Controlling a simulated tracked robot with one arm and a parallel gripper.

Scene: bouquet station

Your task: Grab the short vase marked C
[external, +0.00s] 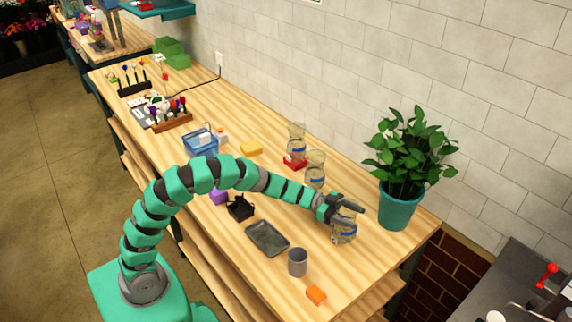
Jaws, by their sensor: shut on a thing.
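My gripper (345,207) is at the right part of the wooden counter, shut on a short clear glass vase (344,232) with a blue band. The vase is upright below my gripper. I cannot tell whether its base touches the counter, and I cannot read a letter on it.
A potted plant (397,205) stands close right of the held vase.

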